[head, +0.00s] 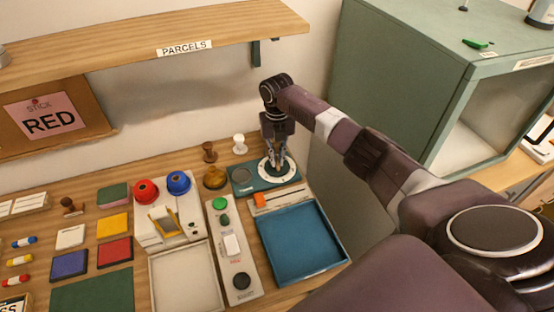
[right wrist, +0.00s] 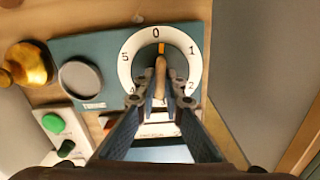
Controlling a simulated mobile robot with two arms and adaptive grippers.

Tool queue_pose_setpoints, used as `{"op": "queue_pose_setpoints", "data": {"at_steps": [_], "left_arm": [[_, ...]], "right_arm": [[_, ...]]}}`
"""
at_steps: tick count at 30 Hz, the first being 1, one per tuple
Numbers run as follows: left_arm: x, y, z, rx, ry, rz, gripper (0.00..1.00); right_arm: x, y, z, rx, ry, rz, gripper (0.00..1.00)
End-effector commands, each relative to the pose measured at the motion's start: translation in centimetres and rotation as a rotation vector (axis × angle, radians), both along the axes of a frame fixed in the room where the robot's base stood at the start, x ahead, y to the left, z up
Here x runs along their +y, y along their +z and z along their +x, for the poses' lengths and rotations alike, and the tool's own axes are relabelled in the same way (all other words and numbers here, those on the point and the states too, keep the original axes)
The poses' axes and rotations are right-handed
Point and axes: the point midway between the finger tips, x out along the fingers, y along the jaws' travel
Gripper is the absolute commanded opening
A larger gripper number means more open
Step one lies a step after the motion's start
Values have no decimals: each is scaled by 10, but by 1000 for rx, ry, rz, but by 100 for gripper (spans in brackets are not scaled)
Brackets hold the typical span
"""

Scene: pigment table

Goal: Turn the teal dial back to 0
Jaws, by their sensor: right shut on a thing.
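The teal dial unit (head: 240,186) stands at the back right of the table. In the right wrist view its teal plate (right wrist: 110,45) carries a white ring (right wrist: 127,62) numbered from 0 to 5. An orange pointer mark (right wrist: 161,48) on the knob points up at the 0, perhaps slightly to the 1 side. My right gripper (head: 278,166) reaches down over the dial. In the right wrist view the gripper (right wrist: 163,92) is shut on the dial's wooden knob (right wrist: 160,72). The fingers hide the lower numbers partly. My left gripper is not in view.
A grey round disc (right wrist: 81,78) sits on the plate beside the ring. A blue tray (head: 345,262), a panel with a green button (head: 219,203) and a brass knob (head: 215,178) are close by. A green cabinet (head: 390,90) stands to the right; a wooden shelf (head: 120,45) hangs above.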

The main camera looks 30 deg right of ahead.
Motion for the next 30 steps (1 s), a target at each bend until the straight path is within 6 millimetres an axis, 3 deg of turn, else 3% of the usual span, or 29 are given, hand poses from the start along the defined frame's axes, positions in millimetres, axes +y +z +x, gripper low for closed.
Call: {"op": "queue_pose_setpoints", "data": {"at_steps": [10,26,27,30], "left_arm": [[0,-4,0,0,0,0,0],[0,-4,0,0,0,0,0],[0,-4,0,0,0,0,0],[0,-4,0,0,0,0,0]], "right_arm": [[-1,2,2,-6,139,-1,0],[-1,3,2,-7,164,-1,0],[-1,3,2,-7,164,-1,11],[-1,2,2,-6,164,-1,22]]}}
